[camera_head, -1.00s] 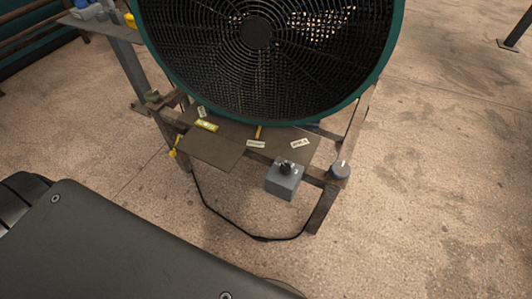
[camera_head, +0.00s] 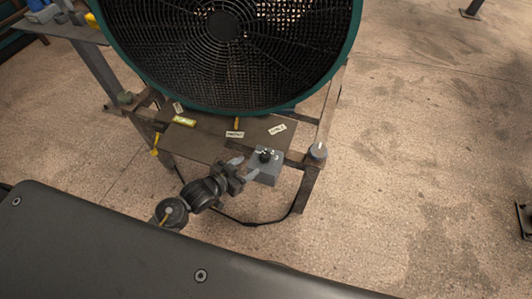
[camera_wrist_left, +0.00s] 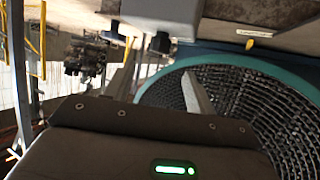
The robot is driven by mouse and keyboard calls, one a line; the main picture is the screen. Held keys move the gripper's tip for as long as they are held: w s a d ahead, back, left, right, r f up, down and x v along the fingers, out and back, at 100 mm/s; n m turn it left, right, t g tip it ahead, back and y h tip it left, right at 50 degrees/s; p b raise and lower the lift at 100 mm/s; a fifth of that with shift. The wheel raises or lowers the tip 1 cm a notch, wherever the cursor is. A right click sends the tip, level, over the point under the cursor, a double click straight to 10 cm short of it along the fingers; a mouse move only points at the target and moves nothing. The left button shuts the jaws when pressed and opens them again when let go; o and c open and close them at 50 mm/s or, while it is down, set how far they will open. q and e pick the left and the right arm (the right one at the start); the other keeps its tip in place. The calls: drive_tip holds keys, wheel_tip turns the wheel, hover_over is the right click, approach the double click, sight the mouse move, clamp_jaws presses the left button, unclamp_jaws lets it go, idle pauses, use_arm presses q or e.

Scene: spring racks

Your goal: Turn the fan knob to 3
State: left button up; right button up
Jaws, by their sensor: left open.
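The fan (camera_head: 225,45) has a teal rim and a dark grille and stands on a metal frame. A grey control box (camera_head: 266,173) with a black knob (camera_head: 265,155) sits at the frame's front edge. Pale marks surround the knob; its setting is too small to read. My left gripper (camera_head: 242,167) is open beside the box, on its left; whether it touches cannot be told. In the left wrist view, the box (camera_wrist_left: 165,14) and black knob (camera_wrist_left: 162,42) are at the top, beyond the spread fingers (camera_wrist_left: 160,64). My right gripper is not in view.
A cable hangs below. A bench (camera_head: 65,30) stands at the back left.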

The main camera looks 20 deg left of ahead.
sight(264, 156)
use_arm(q)
drive_tip(key=x, duration=1.1)
drive_tip(key=shift+d+r, duration=0.1)
drive_tip(key=shift+r, duration=0.15)
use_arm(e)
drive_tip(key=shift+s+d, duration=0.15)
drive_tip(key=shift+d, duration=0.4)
use_arm(q)
drive_tip(key=shift+c, duration=0.2)
drive_tip(key=c, duration=0.9)
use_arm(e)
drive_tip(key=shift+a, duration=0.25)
